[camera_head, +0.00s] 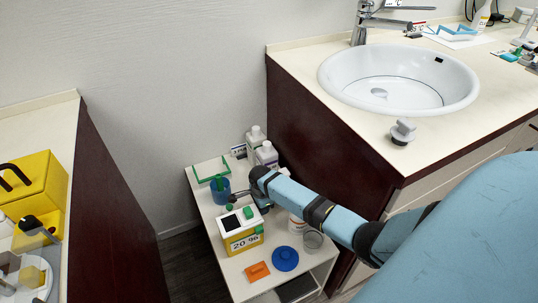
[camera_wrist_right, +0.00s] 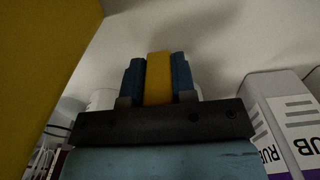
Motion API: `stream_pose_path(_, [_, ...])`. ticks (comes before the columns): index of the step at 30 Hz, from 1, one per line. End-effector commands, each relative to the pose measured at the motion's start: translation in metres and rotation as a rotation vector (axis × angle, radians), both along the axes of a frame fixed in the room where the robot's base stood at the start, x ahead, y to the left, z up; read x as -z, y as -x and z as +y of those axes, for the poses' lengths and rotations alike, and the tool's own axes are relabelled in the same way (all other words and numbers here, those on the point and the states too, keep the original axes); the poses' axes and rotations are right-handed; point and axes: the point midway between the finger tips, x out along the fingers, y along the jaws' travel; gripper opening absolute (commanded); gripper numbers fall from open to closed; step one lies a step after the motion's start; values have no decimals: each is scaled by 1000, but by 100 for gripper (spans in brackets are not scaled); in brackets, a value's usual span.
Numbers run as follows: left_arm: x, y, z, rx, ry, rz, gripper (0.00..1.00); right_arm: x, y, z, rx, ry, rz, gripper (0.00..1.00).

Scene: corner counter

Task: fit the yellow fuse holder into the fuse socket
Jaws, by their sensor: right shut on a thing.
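My right arm comes in from the right in the head view, with its gripper (camera_head: 236,199) low over the small white cart, just behind the yellow box. In the right wrist view the two blue fingers (camera_wrist_right: 158,80) are shut on a yellow block (camera_wrist_right: 159,78), which I take as the yellow fuse holder. In the head view the holder is too small or hidden to make out. The yellow box (camera_head: 243,242) has a white top with a dark panel and a green part; I cannot tell whether the fuse socket is on it. My left gripper is not in view.
The cart (camera_head: 212,237) also holds a blue cup (camera_head: 220,195), white bottles (camera_head: 267,154), an orange piece (camera_head: 257,271), a blue lid (camera_head: 285,259) and a clear jar (camera_head: 313,240). A counter with a sink (camera_head: 398,80) rises at right. A yellow case (camera_head: 38,188) stands at left.

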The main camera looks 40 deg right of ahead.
Motion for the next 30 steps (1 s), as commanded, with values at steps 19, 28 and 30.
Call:
stream_pose_path(19, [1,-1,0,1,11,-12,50,15,40,-3,-1,1,-1,2])
stream_pose_path(28, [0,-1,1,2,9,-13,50,19,40,-3,0,1,0,34])
stream_pose_path(30, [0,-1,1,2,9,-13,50,19,40,-3,-1,1,0,50])
